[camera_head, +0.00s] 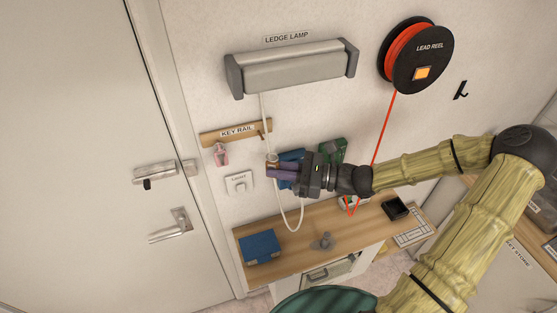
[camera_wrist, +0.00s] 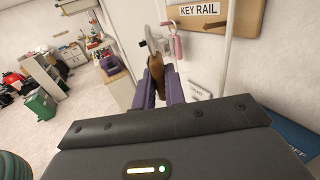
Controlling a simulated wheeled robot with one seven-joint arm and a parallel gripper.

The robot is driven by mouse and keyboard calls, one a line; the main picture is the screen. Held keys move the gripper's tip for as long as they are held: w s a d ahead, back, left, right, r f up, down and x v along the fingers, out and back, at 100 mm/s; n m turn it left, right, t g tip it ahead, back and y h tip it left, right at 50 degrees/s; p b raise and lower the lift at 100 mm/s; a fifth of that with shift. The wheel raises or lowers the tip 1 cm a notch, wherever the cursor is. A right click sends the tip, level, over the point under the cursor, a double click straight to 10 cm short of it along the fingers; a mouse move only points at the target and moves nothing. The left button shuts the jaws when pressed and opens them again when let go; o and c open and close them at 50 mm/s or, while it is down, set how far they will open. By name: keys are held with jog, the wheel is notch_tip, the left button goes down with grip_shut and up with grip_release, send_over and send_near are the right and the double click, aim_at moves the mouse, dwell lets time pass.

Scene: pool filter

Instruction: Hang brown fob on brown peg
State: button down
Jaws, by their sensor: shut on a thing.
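The brown fob (camera_wrist: 156,76) is between the purple fingers of my gripper (camera_wrist: 161,92) in the wrist view, standing up past the fingertips. In the head view my gripper (camera_head: 270,168) is below the right part of the wooden key rail (camera_head: 235,133), and a small brown end of the fob (camera_head: 271,159) shows at the fingertips. A brown peg (camera_head: 260,134) sticks out near the rail's right end; a brown peg (camera_wrist: 215,24) also shows in the wrist view. The fob is apart from the rail.
A pink fob (camera_head: 221,155) hangs at the rail's left part. A white cord (camera_head: 264,110) runs down from the ledge lamp (camera_head: 290,70) close by my gripper. A light switch (camera_head: 239,183) is below left. The bench (camera_head: 285,262) bears a blue box (camera_head: 259,246).

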jog(key=shift+s, duration=0.2)
jog(key=shift+w, duration=0.25)
jog(key=w+a+f+b, duration=0.1)
jog(key=w+a+b, duration=0.1)
jog(key=w, duration=0.7)
jog(key=shift+a+f, duration=0.35)
dwell(1.0)
dwell(0.5)
jog(key=c, duration=1.4)
grip_release()
jog(key=shift+c, duration=0.2)
jog(key=shift+o, duration=0.3)
jog(key=shift+d, duration=0.1)
